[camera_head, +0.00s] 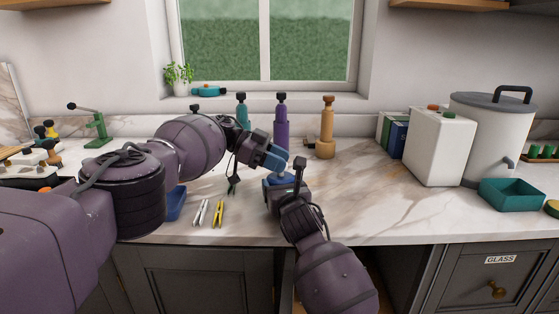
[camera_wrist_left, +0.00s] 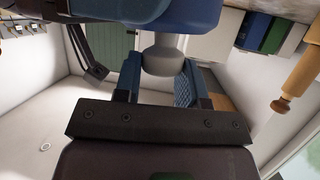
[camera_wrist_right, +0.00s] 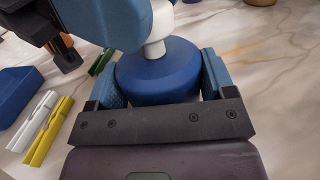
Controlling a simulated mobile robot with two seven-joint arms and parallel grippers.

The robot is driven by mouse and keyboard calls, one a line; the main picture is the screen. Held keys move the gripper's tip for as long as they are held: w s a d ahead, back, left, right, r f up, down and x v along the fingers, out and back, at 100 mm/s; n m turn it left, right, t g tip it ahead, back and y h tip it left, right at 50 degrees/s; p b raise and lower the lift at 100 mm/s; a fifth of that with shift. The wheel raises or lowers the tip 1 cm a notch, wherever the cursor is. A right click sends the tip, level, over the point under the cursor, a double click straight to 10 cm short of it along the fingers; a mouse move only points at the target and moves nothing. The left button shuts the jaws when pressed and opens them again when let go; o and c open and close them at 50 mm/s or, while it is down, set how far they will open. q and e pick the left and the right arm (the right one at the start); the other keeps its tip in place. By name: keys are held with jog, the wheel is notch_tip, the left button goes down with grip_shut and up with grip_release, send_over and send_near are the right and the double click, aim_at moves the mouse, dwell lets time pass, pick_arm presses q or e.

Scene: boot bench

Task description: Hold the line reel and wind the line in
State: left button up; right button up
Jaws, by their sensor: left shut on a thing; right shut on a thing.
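The line reel (camera_head: 279,179) stands near the counter's front edge; in the head view the grippers mostly cover it. In the right wrist view its round dark blue body (camera_wrist_right: 158,75) sits between the blue fingers of my right gripper (camera_wrist_right: 160,92), shut on it. A pale knob (camera_wrist_right: 155,28) rises from its top. In the left wrist view my left gripper (camera_wrist_left: 160,85) is shut on this grey knob (camera_wrist_left: 163,60). In the head view my left gripper (camera_head: 272,158) is just above my right gripper (camera_head: 283,186). I cannot make out any line.
White (camera_head: 201,212) and yellow (camera_head: 218,213) slim tools and a blue tray (camera_head: 176,204) lie left of the reel. Purple (camera_head: 281,125) and tan (camera_head: 327,130) bottles stand behind. A white box (camera_head: 440,147) and teal tray (camera_head: 511,194) are right; the counter between is clear.

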pick_arm(q)
jog(key=shift+s+d+f, duration=0.15)
jog(key=shift+s+f, duration=0.1)
jog(key=shift+f, duration=0.05)
jog(key=shift+s+f, duration=0.1)
jog(key=shift+f, duration=0.1)
jog(key=o, duration=0.9)
jog(key=shift+r, duration=0.1)
jog(key=shift+w, duration=0.2)
jog(key=shift+w+r+t, duration=0.25)
jog(key=shift+r+t, duration=0.05)
jog(key=shift+r, duration=0.2)
jog(key=shift+n+t, duration=0.3)
jog(key=shift+n, duration=0.1)
